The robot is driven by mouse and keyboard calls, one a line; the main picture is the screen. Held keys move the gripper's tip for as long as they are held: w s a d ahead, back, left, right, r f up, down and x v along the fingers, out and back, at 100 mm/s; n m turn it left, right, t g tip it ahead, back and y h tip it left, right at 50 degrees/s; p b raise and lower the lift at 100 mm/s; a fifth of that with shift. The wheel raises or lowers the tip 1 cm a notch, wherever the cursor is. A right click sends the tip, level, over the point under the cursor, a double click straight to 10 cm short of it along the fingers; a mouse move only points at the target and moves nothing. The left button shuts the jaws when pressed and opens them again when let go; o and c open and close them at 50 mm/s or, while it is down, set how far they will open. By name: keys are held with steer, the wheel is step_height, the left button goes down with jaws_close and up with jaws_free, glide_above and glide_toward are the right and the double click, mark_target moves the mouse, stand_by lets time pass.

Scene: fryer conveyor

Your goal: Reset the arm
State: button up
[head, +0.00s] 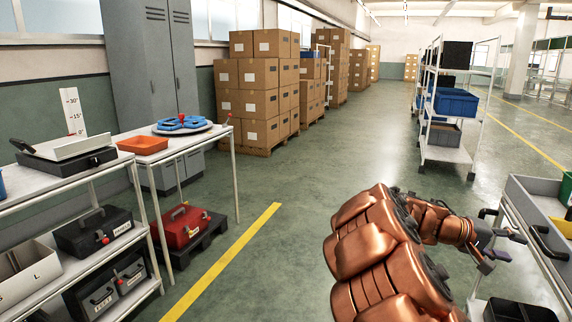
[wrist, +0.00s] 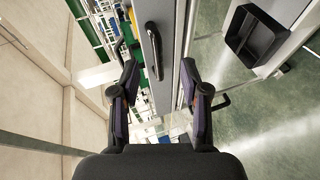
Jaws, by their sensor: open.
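My copper-coloured arm reaches forward on the right of the head view. My gripper (head: 503,245) is at its end, beside the grey cart (head: 525,222) at the right edge. In the wrist view my gripper (wrist: 163,90) has its two dark fingers spread apart, with nothing held between them. A grey drawer-like side with a dark handle (wrist: 154,50) shows beyond the fingers. I cannot tell whether the gripper touches the cart.
A white table (head: 185,142) with an orange tray (head: 143,145) and a blue part (head: 182,123) stands at left. A white shelf rack (head: 446,154) stands ahead right. Stacked boxes (head: 258,90) line the back left. The green floor between is clear.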

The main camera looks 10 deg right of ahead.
steer(key=s+a+f+n+t+y, duration=0.1)
steer(key=s+a+f+y, duration=0.5)
steer(key=a, duration=0.8)
steer(key=s+a+f+n+y+p, duration=0.1)
steer(key=s+a+f+n+y, duration=0.15)
steer(key=s+a, duration=0.85)
steer(key=s+a+f+n+t+y, duration=0.1)
steer(key=s+a+f+y, duration=0.35)
steer(key=a, duration=1.25)
step_height(320, 180, up, 24)
steer(key=s+y+p, duration=0.1)
steer(key=p, duration=2)
steer(key=shift+s+r+p, duration=0.25)
steer(key=shift+s+p, duration=0.05)
steer(key=shift+p, duration=0.1)
steer(key=shift+d, duration=0.1)
